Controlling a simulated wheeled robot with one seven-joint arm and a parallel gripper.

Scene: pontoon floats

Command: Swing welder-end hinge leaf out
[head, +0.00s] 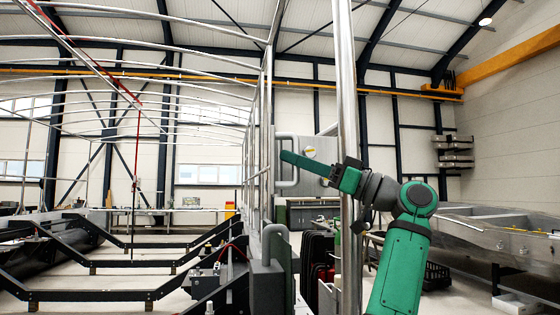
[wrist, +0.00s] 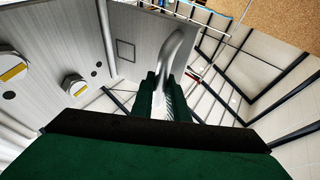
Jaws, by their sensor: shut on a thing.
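A pale grey panel, which looks like the hinge leaf (head: 326,148), stands upright near the middle of the head view, partly behind a steel post. It fills the upper left of the wrist view (wrist: 105,30). A grey bent tube handle (head: 281,174) shows at its left side; in the wrist view the handle (wrist: 180,45) rises between my fingers. My gripper (head: 292,160) is shut on this handle, its green fingers (wrist: 166,98) on either side of the tube. The hinge line is not clear in either view.
Black frame beams (head: 120,268) and a grey upright guard (head: 270,270) lie to the left. An aluminium boat hull (head: 500,230) lies to the right.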

